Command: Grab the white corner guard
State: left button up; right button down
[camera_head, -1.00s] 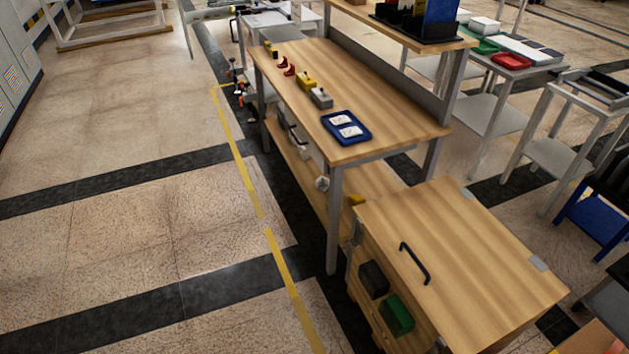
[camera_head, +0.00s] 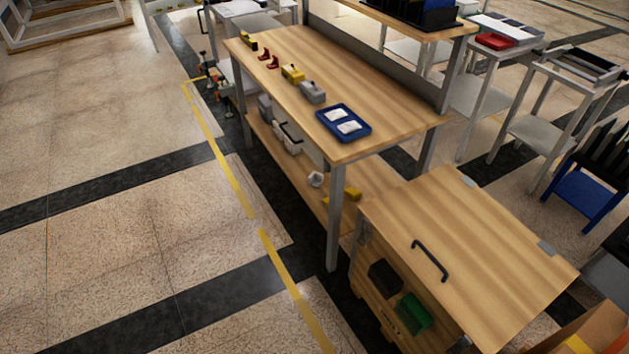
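A small white angular piece (camera_head: 315,179), which may be the white corner guard, sits on the lower shelf (camera_head: 284,170) of the wooden workbench, near its front right leg. It is too small to tell its exact shape. Two flat white pieces (camera_head: 348,127) lie in a blue tray (camera_head: 324,129) on the bench top; I cannot tell what they are. Neither of my grippers is in view.
The workbench (camera_head: 300,45) also carries grey, yellow and red tools. A yellow item (camera_head: 345,194) lies on its lower shelf. A wooden cabinet (camera_head: 470,245) with a black handle stands at the bench's right end. The floor (camera_head: 120,220) at left is clear.

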aim_at(316, 178)
jog(key=i+j+z, duration=0.15)
jog(key=z, duration=1)
jog(key=j+z, duration=0.35)
jog(key=j, duration=0.2)
jog(key=j+z, duration=0.4)
jog(key=j, duration=0.15)
jog(key=j+z, duration=0.35)
jog(key=j, duration=0.25)
jog(key=k+j, duration=0.1)
jog(key=j, duration=0.7)
jog(key=k+j+z, duration=0.1)
jog(key=j, duration=0.3)
jog(key=k+j, duration=0.15)
jog(key=j, duration=0.25)
jog(key=k+j, duration=0.1)
jog(key=j, duration=0.3)
jog(key=k+j+z, duration=0.1)
jog(key=j, duration=0.25)
